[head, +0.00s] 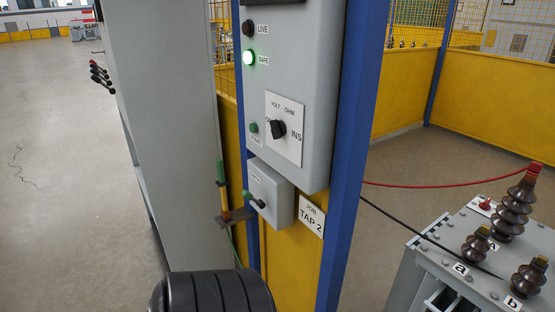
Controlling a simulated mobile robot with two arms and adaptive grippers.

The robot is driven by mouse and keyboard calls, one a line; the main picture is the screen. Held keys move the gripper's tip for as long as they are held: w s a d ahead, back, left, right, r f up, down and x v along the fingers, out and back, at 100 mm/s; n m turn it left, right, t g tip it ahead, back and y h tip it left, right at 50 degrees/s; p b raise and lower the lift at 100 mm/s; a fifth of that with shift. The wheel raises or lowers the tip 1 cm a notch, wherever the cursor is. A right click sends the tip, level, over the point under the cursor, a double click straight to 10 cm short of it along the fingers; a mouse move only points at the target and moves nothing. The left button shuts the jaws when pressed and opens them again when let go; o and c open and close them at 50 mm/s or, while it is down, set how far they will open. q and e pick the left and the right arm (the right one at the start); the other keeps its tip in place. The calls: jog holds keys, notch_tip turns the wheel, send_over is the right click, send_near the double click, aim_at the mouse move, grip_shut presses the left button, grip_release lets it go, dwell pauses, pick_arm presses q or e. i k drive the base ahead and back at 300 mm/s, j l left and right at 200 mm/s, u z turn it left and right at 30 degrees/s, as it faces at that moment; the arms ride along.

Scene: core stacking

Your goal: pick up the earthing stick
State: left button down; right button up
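A slim upright stick with yellow and green parts (222,196), which looks like the earthing stick, stands at the left side of the yellow and blue panel frame in the head view. Its lower part sits at a small brown bracket (236,216); whether it is clipped or only rests there I cannot tell. A thin green cable (235,246) runs down below it.
A grey control box (290,75) with a lit green SAFE lamp (249,58) and a smaller switch box (268,190) are right of the stick. A tall grey cabinet (165,120) stands left. A transformer (480,250) with brown insulators is at right. Open floor (60,200) lies far left.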

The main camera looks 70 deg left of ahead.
aim_at(222, 182)
jog(key=u, duration=2.65)
jog(key=i+j+z, duration=0.1)
